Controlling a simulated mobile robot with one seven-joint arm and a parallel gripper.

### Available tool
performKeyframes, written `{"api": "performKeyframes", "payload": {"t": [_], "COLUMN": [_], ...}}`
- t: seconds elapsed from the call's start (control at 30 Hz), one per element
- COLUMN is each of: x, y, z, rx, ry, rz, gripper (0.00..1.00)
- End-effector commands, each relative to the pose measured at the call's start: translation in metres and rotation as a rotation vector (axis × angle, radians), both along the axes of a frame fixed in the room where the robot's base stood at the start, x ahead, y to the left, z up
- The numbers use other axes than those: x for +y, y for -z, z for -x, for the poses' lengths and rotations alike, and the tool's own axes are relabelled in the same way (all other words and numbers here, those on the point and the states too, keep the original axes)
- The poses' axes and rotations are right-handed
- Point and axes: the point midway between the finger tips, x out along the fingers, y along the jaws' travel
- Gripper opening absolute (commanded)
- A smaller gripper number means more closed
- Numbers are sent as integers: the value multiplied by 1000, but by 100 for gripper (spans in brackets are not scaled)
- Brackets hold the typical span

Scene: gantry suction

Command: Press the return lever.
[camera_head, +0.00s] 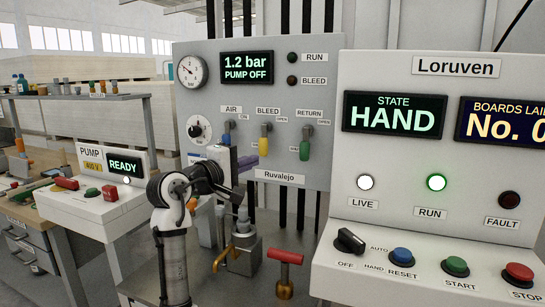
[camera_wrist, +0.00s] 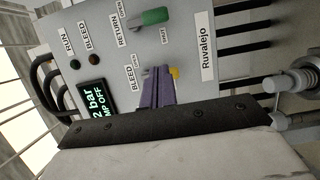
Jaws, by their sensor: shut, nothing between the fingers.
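The return lever has a green handle (camera_head: 304,152) that hangs down under the RETURN label on the grey Ruvalejo panel (camera_head: 330,95). In the wrist view the green handle (camera_wrist: 154,17) shows near the top, beside the RETURN label. My gripper (camera_head: 248,163) has purple fingers and is in front of the panel, left of the yellow bleed lever (camera_head: 264,146). In the wrist view my gripper's fingers (camera_wrist: 153,94) are together and empty, pointing at the panel near the BLEED label. The green handle is apart from the fingers.
The yellow handle (camera_wrist: 174,73) lies close by the fingertips in the wrist view. The panel display (camera_head: 247,67) reads 1.2 bar, PUMP OFF. A red-handled valve (camera_head: 285,257) stands below the panel. The Loruven console (camera_head: 440,200) stands at right, the pump box (camera_head: 95,205) at left.

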Motion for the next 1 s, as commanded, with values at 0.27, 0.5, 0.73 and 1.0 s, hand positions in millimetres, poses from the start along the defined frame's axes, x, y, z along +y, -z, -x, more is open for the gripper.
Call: {"api": "performKeyframes", "payload": {"t": [0.27, 0.5, 0.73, 1.0], "x": [-31, -62, -89, -95], "y": [-4, -3, -2, 0], "z": [-41, -78, -81, -82], "rx": [1, 0, -1, -2], "ry": [2, 2, 0, -1], "rz": [-2, -3, -2, -1], "gripper": [0, 0, 0, 0]}}
